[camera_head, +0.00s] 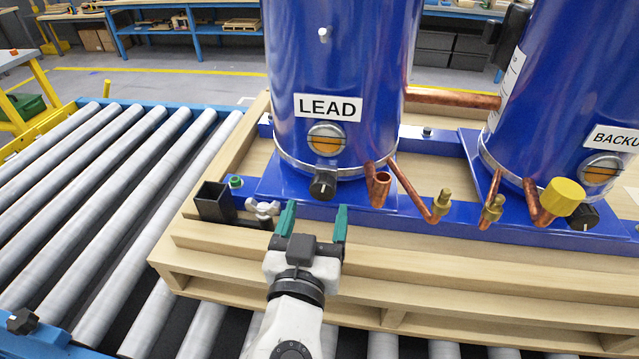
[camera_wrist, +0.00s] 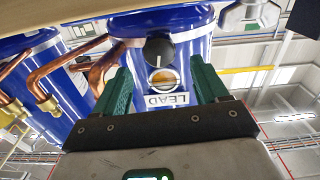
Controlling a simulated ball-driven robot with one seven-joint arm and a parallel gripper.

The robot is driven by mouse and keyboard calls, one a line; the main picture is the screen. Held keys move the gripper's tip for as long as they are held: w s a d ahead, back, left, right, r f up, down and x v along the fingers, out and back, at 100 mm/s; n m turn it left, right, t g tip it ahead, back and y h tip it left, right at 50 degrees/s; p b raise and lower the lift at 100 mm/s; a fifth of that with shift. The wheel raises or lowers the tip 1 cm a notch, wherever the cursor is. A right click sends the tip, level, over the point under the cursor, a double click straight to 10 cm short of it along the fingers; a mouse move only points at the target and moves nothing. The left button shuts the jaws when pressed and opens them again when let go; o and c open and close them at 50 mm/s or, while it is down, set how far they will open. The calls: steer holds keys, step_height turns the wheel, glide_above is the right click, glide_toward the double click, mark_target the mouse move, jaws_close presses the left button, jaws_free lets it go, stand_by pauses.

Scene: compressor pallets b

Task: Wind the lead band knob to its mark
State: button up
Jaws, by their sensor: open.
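The lead compressor (camera_head: 345,60) is a blue cylinder with a LEAD label (camera_head: 327,107). Its black band knob (camera_head: 324,185) sits low on the front, below a round amber sight glass (camera_head: 327,138). A light pointer line shows on the knob; I cannot make out its mark. My gripper (camera_head: 313,220) is open and empty, its green fingers pointing at the compressor base just in front of and below the knob, apart from it. In the wrist view the picture is upside down, and the knob (camera_wrist: 159,48) appears between and beyond the two fingers (camera_wrist: 160,85).
Copper pipes (camera_head: 378,187) stand close to the right of the knob. A wing nut (camera_head: 262,208) and black square tube (camera_head: 214,202) are at left. The backup compressor (camera_head: 560,80) has its own black knob (camera_head: 584,217). The wooden pallet (camera_head: 430,268) rests on rollers (camera_head: 150,240).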

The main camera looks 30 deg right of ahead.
mark_target(322, 192)
steer(key=p+x, duration=0.1)
steer(key=x, duration=0.4)
steer(key=shift+w+d, duration=0.2)
steer(key=shift+w, duration=0.1)
